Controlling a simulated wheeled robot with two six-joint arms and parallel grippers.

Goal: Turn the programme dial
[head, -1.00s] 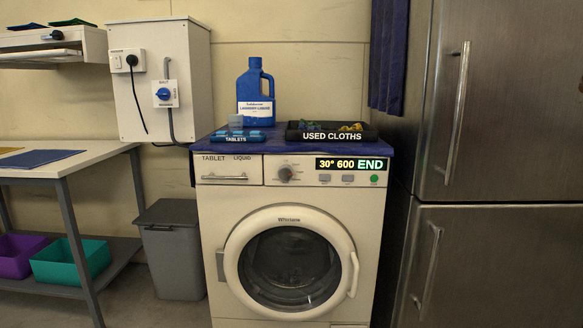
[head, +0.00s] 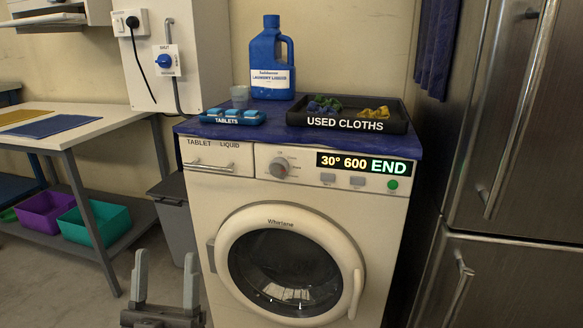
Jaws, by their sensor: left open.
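The programme dial (head: 279,167) is a round grey knob on the washing machine's (head: 223,208) front panel, between the detergent drawer (head: 218,162) and the display (head: 367,163). The display reads 30° 600 END. My left gripper (head: 166,277) is at the bottom left of the head view, fingers pointing up, open and empty. In the picture it is below and left of the dial, apart from it. My right gripper is not in view. The round door (head: 290,213) looks closed.
Small buttons (head: 328,178) and a green button (head: 392,184) sit below the display. On top stand a blue bottle (head: 271,50), tablets tray (head: 222,118) and black cloths tray (head: 399,111). A grey bin (head: 172,188) stands left, a steel fridge (head: 520,150) right.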

